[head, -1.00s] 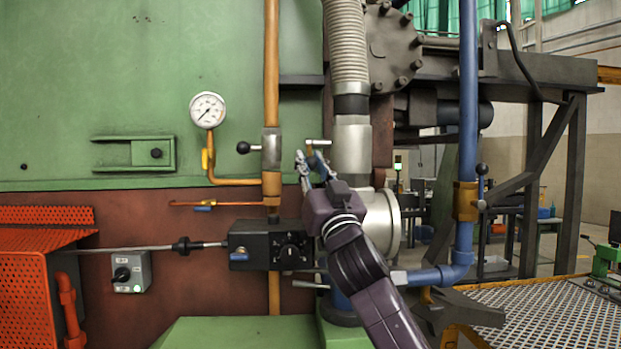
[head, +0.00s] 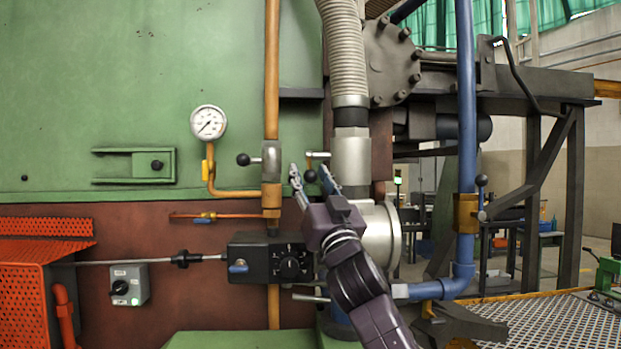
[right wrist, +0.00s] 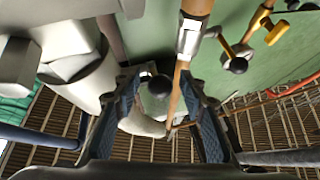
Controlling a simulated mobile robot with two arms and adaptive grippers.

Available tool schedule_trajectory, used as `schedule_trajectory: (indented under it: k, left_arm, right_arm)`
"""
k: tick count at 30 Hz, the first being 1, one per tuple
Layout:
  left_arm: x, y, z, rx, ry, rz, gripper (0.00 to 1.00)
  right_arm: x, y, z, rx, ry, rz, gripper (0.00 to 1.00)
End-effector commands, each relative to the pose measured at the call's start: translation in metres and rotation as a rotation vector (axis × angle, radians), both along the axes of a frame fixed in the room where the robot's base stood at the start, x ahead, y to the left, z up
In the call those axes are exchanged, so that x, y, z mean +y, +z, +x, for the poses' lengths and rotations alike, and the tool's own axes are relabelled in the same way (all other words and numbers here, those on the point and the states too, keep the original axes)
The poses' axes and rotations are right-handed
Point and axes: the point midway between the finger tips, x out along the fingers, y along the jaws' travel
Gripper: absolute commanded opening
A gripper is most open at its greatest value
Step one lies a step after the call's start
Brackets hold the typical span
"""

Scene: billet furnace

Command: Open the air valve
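A valve lever (head: 317,155) sticks out beside the grey metal duct, with a black ball knob (head: 310,176) hanging at its end. No readable label shows which valve is the air valve. My right gripper (head: 312,181) is open, its two fingers spread on either side of this knob. In the right wrist view the black knob (right wrist: 159,84) sits between the open fingers, with a gap to each; I cannot tell how deep it is. The gripper partly hides the duct behind it. My left gripper is not in view.
An orange pipe (head: 272,80) carries another valve with a black ball lever (head: 243,159), left of my gripper. A pressure gauge (head: 208,122) is farther left. A black control box (head: 265,260) sits below. A blue pipe (head: 466,110) with a lever valve (head: 466,212) stands right.

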Motion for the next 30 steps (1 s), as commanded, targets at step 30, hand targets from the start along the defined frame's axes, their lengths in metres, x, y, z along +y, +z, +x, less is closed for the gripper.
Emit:
schedule_trajectory:
  k: [30]
  left_arm:
    - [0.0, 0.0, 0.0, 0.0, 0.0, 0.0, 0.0]
  right_arm:
    - [-0.023, -0.067, -0.094, 0.0, 0.0, 0.0, 0.38]
